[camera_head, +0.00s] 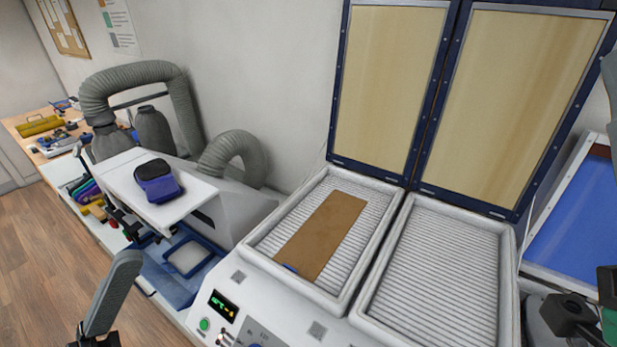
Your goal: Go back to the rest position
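A grey rounded piece with a black base stands at the lower left edge; it looks like part of my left arm, and no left gripper fingers show. At the lower right edge, black parts that may be my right gripper (570,315) are cut off by the frame, and no fingertips can be made out. Neither arm touches the forming press (255,275). A brown flat sheet (322,236) lies on the left ribbed bed of the press. The right ribbed bed (438,270) is bare. Both lids (392,85) stand open.
A purple and black item (158,182) sits on a white platform (122,180) at the left, with grey hoses (140,75) behind it. A blue tray (190,258) lies below. A blue-surfaced frame (585,215) stands at the right. Wooden floor at lower left is clear.

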